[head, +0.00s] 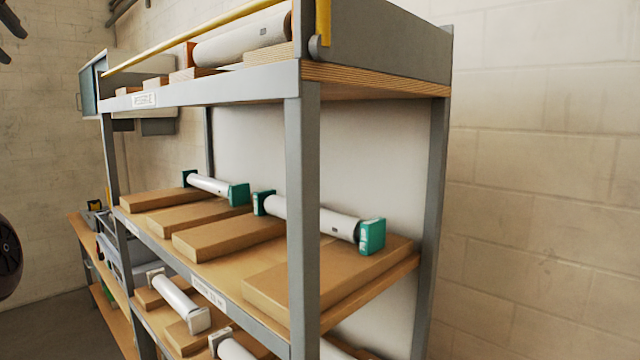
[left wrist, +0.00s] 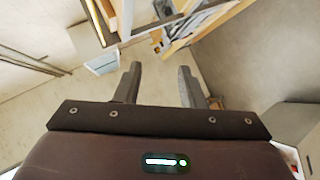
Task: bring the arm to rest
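My left gripper (head: 12,40) shows only in part, as dark fingers at the top left corner of the head view. It is in the air, apart from the shelf rack. In the left wrist view my left gripper (left wrist: 158,84) has its two dark fingers spread well apart, with nothing between them. My right gripper is in neither view.
A grey metal rack (head: 303,215) fills the middle of the head view. Its wooden shelves carry white rolls with green end pieces (head: 310,217) and brown boards (head: 228,237). A block wall (head: 545,180) stands at right. A lower bench (head: 82,235) is at left.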

